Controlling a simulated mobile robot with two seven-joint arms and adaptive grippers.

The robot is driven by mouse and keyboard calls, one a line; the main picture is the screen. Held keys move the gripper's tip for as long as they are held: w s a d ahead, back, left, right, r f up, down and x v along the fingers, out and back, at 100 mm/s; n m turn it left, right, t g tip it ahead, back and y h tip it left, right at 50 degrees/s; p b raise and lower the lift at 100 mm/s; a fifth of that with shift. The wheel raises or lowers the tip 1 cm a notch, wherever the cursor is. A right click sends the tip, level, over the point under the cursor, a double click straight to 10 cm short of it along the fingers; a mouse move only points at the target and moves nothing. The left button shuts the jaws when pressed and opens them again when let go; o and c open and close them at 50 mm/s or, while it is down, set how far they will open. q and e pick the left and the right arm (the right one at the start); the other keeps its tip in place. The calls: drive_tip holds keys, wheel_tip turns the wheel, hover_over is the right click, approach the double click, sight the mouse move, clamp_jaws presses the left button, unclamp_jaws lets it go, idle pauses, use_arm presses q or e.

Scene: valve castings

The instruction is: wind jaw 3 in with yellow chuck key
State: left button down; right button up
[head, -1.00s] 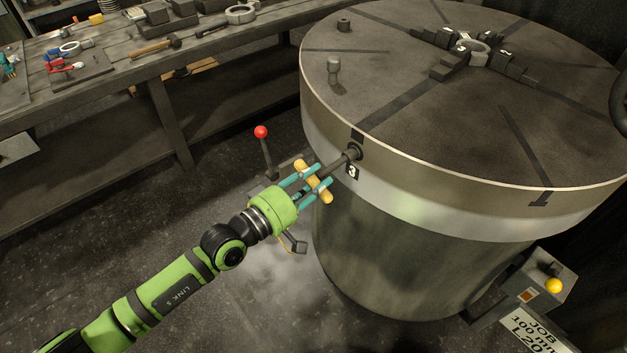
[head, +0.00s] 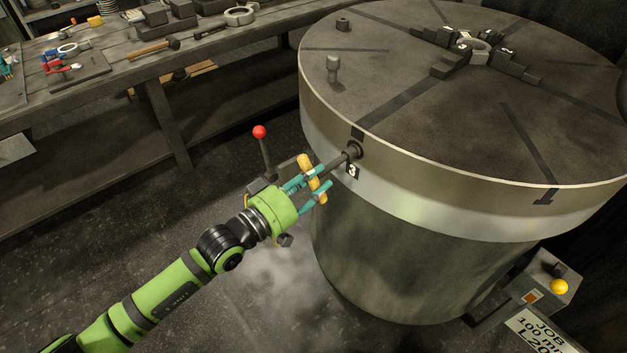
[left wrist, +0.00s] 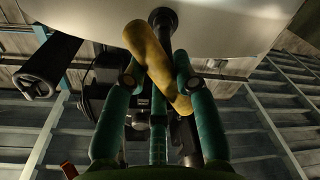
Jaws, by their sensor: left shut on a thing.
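The yellow chuck key's cross handle (head: 305,164) is held by my left gripper (head: 315,184), whose teal fingers are shut on it. The key's dark shaft (head: 342,160) runs into the socket (head: 353,150) above the label 3 on the side of the big round chuck table (head: 400,177). In the left wrist view the yellow handle (left wrist: 158,66) slants between the teal fingers (left wrist: 158,105), its upper end to the left. My right gripper is not in view.
A lever with a red knob (head: 260,132) stands just behind my left gripper. A bench (head: 110,68) with tools is at the back left. A control box with a yellow button (head: 559,287) is at the lower right. A small post (head: 333,68) stands on the table top.

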use_arm(q)
drive_tip(key=shift+w+r, duration=0.1)
drive_tip(key=shift+r, duration=0.15)
drive_tip(key=c, duration=1.1)
unclamp_jaws()
drive_tip(key=shift+o, duration=1)
drive_tip(key=shift+f, duration=0.25)
drive_tip(key=shift+v, duration=2.15)
drive_tip(key=v, duration=0.4)
drive_tip(key=shift+s+a+b, duration=0.25)
drive_tip(key=shift+a+b, duration=0.05)
